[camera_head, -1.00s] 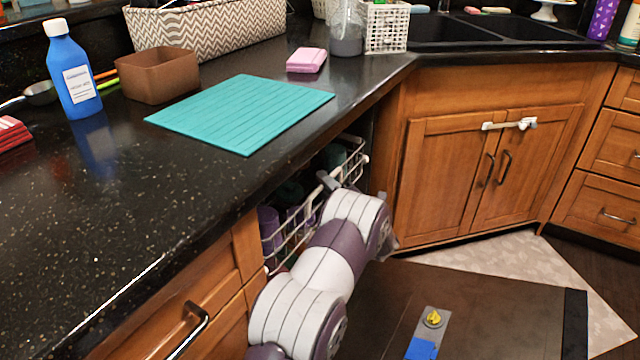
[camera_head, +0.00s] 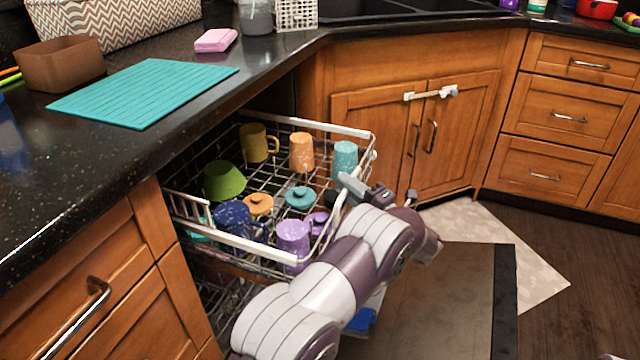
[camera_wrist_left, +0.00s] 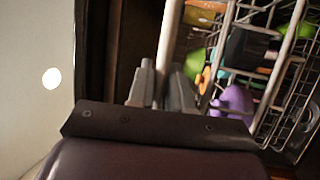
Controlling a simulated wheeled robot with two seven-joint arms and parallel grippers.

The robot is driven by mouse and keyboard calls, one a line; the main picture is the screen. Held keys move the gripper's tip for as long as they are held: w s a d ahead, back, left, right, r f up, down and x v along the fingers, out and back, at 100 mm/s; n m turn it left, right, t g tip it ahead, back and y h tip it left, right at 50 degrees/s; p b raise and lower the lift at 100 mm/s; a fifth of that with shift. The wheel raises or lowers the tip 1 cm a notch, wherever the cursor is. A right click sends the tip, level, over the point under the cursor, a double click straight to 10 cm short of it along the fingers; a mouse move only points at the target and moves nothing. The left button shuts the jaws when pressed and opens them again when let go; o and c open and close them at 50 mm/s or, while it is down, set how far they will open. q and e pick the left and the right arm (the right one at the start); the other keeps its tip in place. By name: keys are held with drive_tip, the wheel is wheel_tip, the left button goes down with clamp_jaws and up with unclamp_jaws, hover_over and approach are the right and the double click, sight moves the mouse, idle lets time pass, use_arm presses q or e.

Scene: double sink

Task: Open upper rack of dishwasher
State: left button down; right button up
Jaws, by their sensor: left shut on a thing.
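The upper rack (camera_head: 345,130) of the dishwasher is a white and grey wire basket, pulled well out from under the counter in the head view. It holds several cups, bowls and lids. My left gripper (camera_head: 350,188) is at the rack's front edge. In the left wrist view my left gripper (camera_wrist_left: 160,88) has its fingers on either side of a light rack bar (camera_wrist_left: 170,40), shut on it. The dishwasher door (camera_head: 450,300) lies lowered below the rack. My right gripper is not in view.
A lower wire rack (camera_head: 225,300) shows partly beneath. The black counter (camera_head: 60,215) overhangs the rack's back and carries a teal mat (camera_head: 145,90). Cabinet doors (camera_head: 460,130) stand close behind the rack's right side. Floor (camera_head: 580,250) is clear at the right.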

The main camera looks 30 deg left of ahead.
use_arm(q)
drive_tip(key=shift+w+d+f+b, duration=0.1)
drive_tip(key=shift+w+d+b, duration=0.1)
drive_tip(key=shift+d, duration=1.1)
drive_tip(key=shift+w+d+b, duration=0.1)
drive_tip(key=shift+d+b, duration=0.1)
drive_tip(key=shift+d, duration=1.05)
drive_tip(key=c, duration=1.1)
unclamp_jaws()
drive_tip(key=p+v, duration=0.3)
drive_tip(key=v, duration=0.9)
drive_tip(key=shift+d, duration=0.3)
drive_tip(key=shift+s, duration=0.1)
